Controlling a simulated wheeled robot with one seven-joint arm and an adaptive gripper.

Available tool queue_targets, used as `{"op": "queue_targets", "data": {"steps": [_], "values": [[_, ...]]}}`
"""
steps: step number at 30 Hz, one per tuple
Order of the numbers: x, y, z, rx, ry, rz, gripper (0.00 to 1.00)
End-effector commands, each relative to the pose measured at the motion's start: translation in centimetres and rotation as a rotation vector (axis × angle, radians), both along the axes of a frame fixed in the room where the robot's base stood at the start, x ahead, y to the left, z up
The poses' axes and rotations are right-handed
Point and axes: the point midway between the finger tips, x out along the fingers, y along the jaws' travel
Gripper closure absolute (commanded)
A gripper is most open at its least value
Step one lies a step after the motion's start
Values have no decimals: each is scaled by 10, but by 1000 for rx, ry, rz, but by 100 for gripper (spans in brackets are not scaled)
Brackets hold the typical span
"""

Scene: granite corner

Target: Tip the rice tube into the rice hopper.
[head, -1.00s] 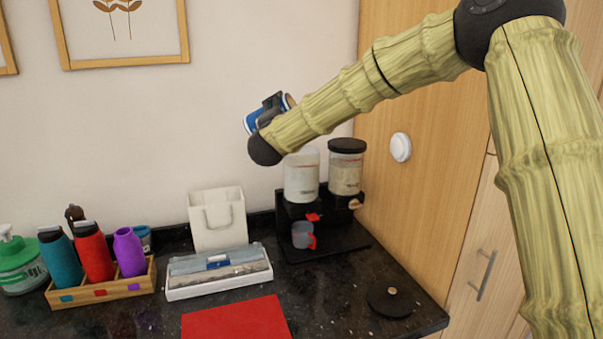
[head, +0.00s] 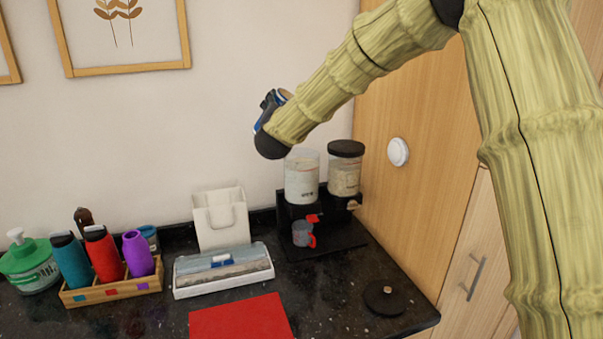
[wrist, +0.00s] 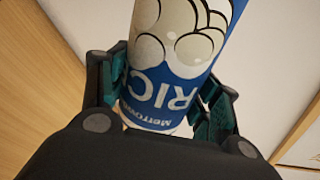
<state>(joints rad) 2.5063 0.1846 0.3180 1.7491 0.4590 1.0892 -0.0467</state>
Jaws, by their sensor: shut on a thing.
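My gripper (wrist: 165,95) is shut on the rice tube (wrist: 178,60), a blue and white cylinder lettered RICE, seen between both fingers in the wrist view. In the head view the tube (head: 284,96) is mostly hidden behind my wrist, with a tan end and a little blue showing. It is held in the air above and left of the dispenser. The dispenser has two clear hoppers on a black stand. The left hopper (head: 302,180) shows no lid and holds pale contents; the right hopper (head: 345,174) has a black lid. I cannot read their labels.
A cup (head: 302,233) stands under the dispenser. A black lid (head: 385,297) lies on the counter at right. A white holder (head: 221,218), a long box (head: 222,272), a red mat (head: 240,318) and a bottle rack (head: 112,287) are left. A wooden cabinet wall stands right.

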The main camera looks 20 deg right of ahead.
Motion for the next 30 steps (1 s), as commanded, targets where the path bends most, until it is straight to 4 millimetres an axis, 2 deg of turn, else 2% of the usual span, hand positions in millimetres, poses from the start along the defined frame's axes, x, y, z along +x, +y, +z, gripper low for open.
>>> {"op": "queue_targets", "data": {"steps": [9, 22, 30], "values": [[0, 0, 3, -17, 8, 0, 75], [-3, -6, 9, -305, 161, 0, 75], [-4, -8, 5, -352, 187, 0, 75]]}}
